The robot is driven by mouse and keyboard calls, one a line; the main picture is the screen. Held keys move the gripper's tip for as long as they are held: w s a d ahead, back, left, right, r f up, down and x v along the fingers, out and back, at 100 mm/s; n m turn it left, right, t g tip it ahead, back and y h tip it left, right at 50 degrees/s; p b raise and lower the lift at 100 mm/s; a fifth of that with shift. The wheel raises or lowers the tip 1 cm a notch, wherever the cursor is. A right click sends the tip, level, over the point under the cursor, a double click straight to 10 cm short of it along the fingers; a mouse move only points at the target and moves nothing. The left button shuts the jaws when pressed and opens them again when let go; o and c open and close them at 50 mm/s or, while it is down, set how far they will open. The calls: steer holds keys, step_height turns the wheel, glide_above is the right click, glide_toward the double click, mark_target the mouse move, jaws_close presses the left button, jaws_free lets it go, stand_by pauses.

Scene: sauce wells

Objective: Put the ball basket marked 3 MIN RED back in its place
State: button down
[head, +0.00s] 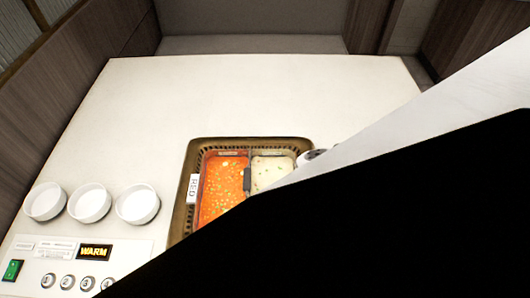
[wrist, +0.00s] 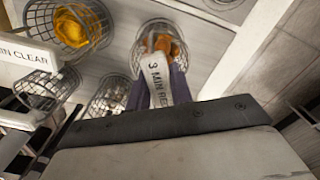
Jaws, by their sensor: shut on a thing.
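In the wrist view, a wire basket (wrist: 139,61) hangs beyond my gripper, with something orange-brown inside it. Its white tag (wrist: 157,75) reads "3 MIN RED" as far as it shows. My gripper (wrist: 160,88) is shut on this basket at its tagged handle, one dark finger on each side of the tag. What lies directly under the basket is hidden. In the head view, my arm covers the lower right, and neither the gripper nor the basket can be seen. A two-well pot (head: 192,160) shows there, with red broth at left and pale broth at right.
In the wrist view, a wire basket (wrist: 100,20) with yellow-orange contents and other wire baskets (wrist: 45,88) (wrist: 108,97) are close at left, near a "MIN CLEAR" tag (wrist: 28,56). In the head view, three white bowls (head: 89,202) stand left of the pot. The counter (head: 230,95) behind is clear.

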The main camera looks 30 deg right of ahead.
steer(key=shift+c, duration=1.9)
jaws_free()
steer(key=shift+f, duration=0.1)
steer(key=shift+r+p, duration=1.55)
steer(key=shift+p, duration=0.15)
step_height(320, 180, up, 3)
steer(key=shift+r+p, duration=0.15)
steer(key=shift+p, duration=0.85)
step_height(320, 180, up, 5)
steer(key=shift+f, duration=0.15)
